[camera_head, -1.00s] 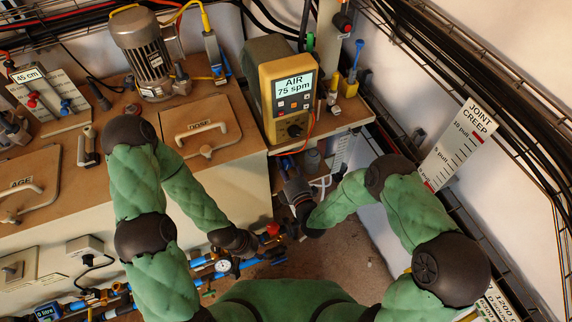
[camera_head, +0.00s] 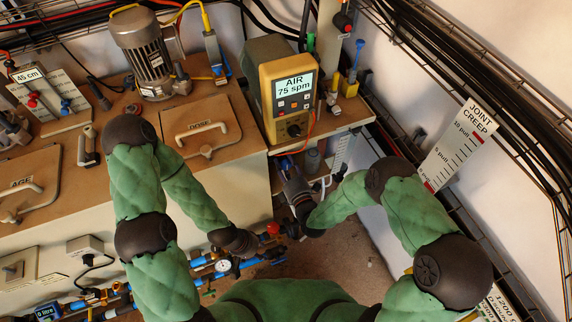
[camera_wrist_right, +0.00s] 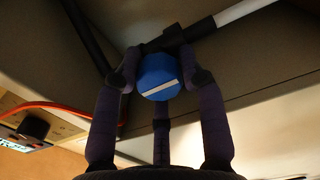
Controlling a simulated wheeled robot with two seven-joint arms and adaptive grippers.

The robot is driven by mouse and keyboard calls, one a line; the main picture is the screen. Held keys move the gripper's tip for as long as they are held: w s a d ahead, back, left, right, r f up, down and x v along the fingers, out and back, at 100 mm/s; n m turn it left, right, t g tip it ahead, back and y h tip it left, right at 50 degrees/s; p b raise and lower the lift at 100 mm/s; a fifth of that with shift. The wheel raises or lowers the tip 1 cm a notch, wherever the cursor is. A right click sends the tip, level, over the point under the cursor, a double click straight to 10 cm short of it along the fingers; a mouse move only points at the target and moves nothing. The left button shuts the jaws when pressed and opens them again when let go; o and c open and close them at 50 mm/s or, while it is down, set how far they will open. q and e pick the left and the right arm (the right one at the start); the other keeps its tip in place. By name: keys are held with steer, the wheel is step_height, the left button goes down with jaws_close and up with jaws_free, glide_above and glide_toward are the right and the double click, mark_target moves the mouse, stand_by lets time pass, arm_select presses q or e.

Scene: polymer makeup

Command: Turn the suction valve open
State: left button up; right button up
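In the right wrist view, a blue faceted knob with a white stripe (camera_wrist_right: 159,77) sits between the dark fingers of my right gripper (camera_wrist_right: 160,72). The fingertips close in on both sides of the knob and appear to touch it; a third finger lies below. I take this knob to be the suction valve, but no label shows. In the head view, my right gripper (camera_head: 290,172) reaches under the edge of the bench shelf, and the knob is hidden there. My left gripper (camera_head: 256,243) is low in the middle, close to a red knob (camera_head: 273,228); its fingers are not clear.
A yellow meter (camera_head: 284,90) reading "AIR 75 spm" stands above my right gripper. Blue pipework with a gauge (camera_head: 222,265) runs below my left arm. In the wrist view, a dark bar and a white tube (camera_wrist_right: 245,10) pass close behind the knob.

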steer(key=shift+o, duration=1.2)
steer(key=shift+a, duration=0.25)
steer(key=shift+d, duration=0.1)
steer(key=shift+s+d, duration=0.1)
steer(key=shift+s+d+f, duration=0.1)
steer(key=shift+s, duration=0.2)
steer(key=v, duration=1.1)
steer(key=shift+s, duration=0.1)
